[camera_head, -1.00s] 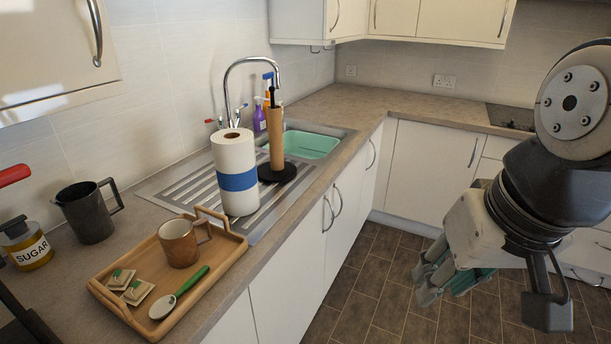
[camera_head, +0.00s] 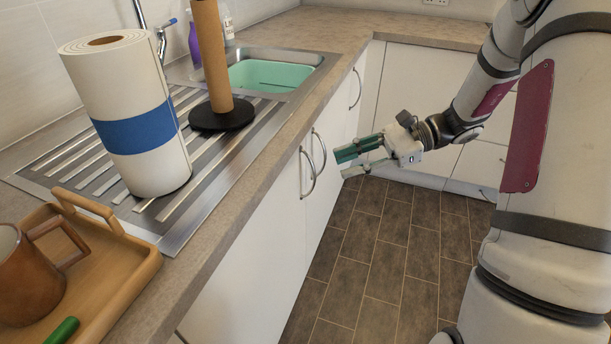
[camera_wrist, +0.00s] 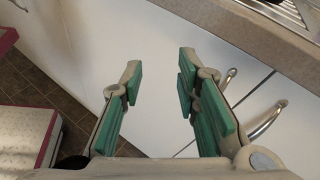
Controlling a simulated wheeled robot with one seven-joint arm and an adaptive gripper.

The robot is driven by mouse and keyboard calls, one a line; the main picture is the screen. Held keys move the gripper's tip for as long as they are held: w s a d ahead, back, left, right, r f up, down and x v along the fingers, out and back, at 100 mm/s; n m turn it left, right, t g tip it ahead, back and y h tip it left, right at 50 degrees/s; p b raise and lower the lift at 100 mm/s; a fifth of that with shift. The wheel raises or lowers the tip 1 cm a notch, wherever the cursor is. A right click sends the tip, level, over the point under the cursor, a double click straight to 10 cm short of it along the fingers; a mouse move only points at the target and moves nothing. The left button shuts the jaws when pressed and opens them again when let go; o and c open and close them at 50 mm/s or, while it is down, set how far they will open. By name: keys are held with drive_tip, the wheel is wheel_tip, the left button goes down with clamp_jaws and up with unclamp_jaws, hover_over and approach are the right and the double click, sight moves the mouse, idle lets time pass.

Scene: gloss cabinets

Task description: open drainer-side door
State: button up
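The drainer-side door (camera_head: 255,265) is a white gloss cabinet front under the drainer and looks shut. Its curved metal handle (camera_head: 309,174) stands near its far edge, beside the neighbouring door's handle (camera_head: 321,152). My gripper (camera_head: 341,165) is open and empty, just right of the two handles in the head view. In the wrist view its green-padded fingers (camera_wrist: 158,62) are spread in front of white door fronts. Both handles show there right of the fingers, one partly behind the right finger, with the door seam between them. No contact shows.
The worktop edge (camera_head: 215,228) overhangs the doors. On it are the steel drainer (camera_head: 185,224), a paper roll (camera_head: 130,115), a holder with a brown tube (camera_head: 214,60) and a wooden tray (camera_head: 115,285). The tiled floor (camera_head: 375,255) is clear.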

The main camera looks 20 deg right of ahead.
sight(313, 175)
drive_tip(key=w+d+f+m+t+y+b, duration=0.1)
drive_tip(key=w+d+f+m+t+b, duration=0.1)
drive_tip(key=w+d+f+m+t, duration=0.3)
drive_tip(key=w+d+f+m+t+y+b, duration=0.1)
drive_tip(key=d+f+b, duration=0.15)
drive_tip(key=f, duration=0.45)
drive_tip(key=x, duration=0.4)
drive_tip(key=b+x, duration=0.1)
drive_tip(key=x, duration=0.3)
drive_tip(key=b+x, duration=0.1)
drive_tip(key=x, duration=0.4)
drive_tip(key=shift+s+a, duration=0.15)
drive_tip(key=shift+s, duration=0.2)
drive_tip(key=shift+r, duration=0.1)
drive_tip(key=shift+c, duration=0.3)
clamp_jaws()
